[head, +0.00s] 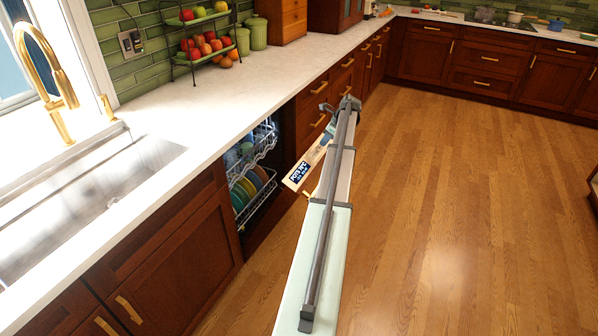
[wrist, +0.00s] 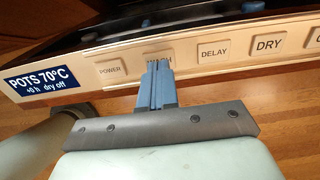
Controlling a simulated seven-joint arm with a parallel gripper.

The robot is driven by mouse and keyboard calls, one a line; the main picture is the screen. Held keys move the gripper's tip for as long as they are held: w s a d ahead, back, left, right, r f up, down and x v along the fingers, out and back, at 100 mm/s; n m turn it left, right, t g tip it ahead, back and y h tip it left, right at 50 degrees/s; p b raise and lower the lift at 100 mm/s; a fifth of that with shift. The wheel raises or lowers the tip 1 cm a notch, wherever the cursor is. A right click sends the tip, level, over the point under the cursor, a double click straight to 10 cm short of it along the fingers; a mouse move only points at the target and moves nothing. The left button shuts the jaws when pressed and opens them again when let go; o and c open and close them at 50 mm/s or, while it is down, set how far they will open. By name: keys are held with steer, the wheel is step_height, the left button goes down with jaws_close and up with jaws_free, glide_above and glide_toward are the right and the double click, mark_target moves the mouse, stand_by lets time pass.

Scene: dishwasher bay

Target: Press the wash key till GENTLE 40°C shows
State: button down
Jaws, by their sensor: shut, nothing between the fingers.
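In the wrist view the dishwasher's control strip (wrist: 190,48) runs across the top. Its blue display (wrist: 42,80) reads POTS 70°C, with "+0 h dry off" below. My gripper (wrist: 158,64) is shut and empty, its blue fingertips at the key between POWER and DELAY. The fingers cover most of that key's label, with only its edges showing. I cannot tell whether the tips touch the key or press it. The head view also shows the display (head: 299,172), with my gripper (head: 327,138) by the strip, partly hidden by my arm.
The POWER key (wrist: 110,70) is just left of my fingers. The DELAY key (wrist: 213,51) and DRY key (wrist: 267,44) are to the right. The dishwasher is open, with plates in its lower rack (head: 262,200). The wooden floor (head: 450,200) at right is clear.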

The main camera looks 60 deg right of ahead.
steer(key=shift+v, duration=2.1)
stand_by(1.2)
steer(key=shift+x, duration=2.75)
steer(key=shift+w+f, duration=0.15)
steer(key=shift+f, duration=0.05)
stand_by(0.7)
steer(key=v, duration=0.6)
stand_by(0.8)
